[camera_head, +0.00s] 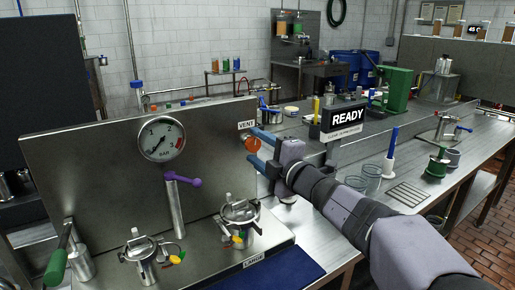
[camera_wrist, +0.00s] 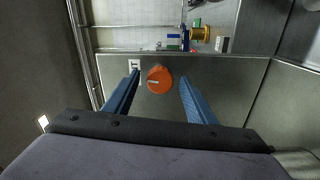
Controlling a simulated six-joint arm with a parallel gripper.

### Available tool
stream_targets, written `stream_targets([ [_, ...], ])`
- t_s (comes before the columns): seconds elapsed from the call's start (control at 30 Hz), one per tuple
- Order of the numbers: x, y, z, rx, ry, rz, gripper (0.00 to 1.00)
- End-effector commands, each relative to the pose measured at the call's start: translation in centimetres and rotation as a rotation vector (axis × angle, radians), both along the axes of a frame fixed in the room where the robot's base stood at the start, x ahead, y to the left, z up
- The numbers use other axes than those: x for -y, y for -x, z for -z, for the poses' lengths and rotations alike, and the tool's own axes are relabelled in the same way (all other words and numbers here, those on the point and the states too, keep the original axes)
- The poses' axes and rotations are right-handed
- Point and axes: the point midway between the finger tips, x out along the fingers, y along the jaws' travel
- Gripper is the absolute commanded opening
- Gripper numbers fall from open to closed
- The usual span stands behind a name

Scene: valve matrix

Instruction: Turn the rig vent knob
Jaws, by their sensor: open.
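The orange vent knob (camera_head: 251,145) is on the upright metal panel (camera_head: 95,175), just below the VENT label (camera_head: 246,125). In the wrist view the knob (camera_wrist: 159,79) is round and orange with a pale mark on its face. My gripper (camera_head: 257,149) is in front of the knob with its blue fingers pointing at the panel. In the wrist view my gripper (camera_wrist: 158,83) is open, with one finger on each side of the knob and a visible gap on both sides. I cannot tell how deep the fingertips reach around it.
A pressure gauge (camera_head: 162,139) and a purple-handled lever (camera_head: 183,182) are left of the knob. Two lidded metal pots (camera_head: 240,212) stand in front of the panel. A READY sign (camera_head: 346,117) stands behind my arm. Glass beakers (camera_head: 371,178) are on the bench at right.

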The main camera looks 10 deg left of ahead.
Motion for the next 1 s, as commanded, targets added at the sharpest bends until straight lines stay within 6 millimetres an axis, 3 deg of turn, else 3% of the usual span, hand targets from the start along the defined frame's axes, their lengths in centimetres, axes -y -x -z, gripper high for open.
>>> stream_targets([
  [0.6, 4.6, 4.5, -0.1, 0.001, -0.001, 0.001, 0.51],
  [1.0, 5.2, 5.1, 0.0, 0.000, 0.000, 0.000, 0.51],
])
